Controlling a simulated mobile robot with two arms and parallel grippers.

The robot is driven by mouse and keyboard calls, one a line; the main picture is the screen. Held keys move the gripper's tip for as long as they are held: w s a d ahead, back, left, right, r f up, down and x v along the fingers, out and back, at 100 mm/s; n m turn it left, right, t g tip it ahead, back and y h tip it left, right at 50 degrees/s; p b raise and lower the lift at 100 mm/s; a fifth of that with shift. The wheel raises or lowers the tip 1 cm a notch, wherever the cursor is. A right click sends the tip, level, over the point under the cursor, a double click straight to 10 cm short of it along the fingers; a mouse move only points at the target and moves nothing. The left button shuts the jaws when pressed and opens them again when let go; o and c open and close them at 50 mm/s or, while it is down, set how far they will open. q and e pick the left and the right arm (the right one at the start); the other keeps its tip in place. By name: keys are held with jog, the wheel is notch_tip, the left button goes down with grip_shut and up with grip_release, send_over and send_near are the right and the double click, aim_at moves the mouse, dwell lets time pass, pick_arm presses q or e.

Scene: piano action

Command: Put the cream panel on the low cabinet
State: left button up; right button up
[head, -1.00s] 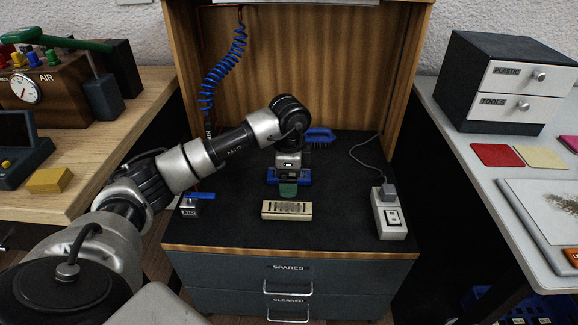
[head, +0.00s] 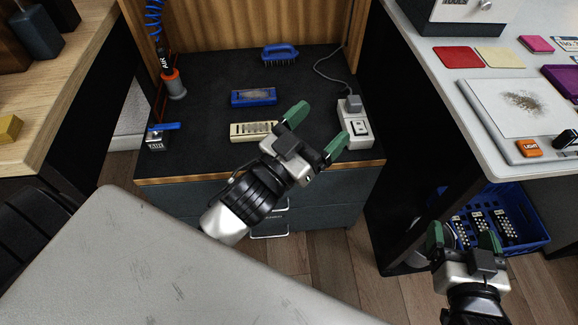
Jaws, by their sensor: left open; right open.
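The cream panel (head: 248,131), a slotted rectangular piece, lies flat on the dark top of the low cabinet (head: 200,137), near its front edge. The panel's right end is partly hidden by my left gripper. My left gripper (head: 318,130) is open and empty, its green fingers apart above the cabinet's front edge, just right of the panel. My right gripper (head: 463,236) is open and empty at the lower right, in front of a blue crate.
A blue panel (head: 254,97) lies behind the cream one. A power strip (head: 355,125) stands at the cabinet's right, a blue-handled brush (head: 280,53) at the back. The blue crate (head: 535,228) with slotted pieces sits under the right table (head: 480,112).

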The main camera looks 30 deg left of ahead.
pick_arm(q)
jog(key=s+a+f+n+g+y, duration=0.2)
jog(key=s+a+f+g+y, duration=0.1)
jog(key=f, duration=0.5)
jog(key=shift+s+g+y, duration=0.6)
jog(key=shift+s+g, duration=0.45)
jog(key=shift+g, duration=0.05)
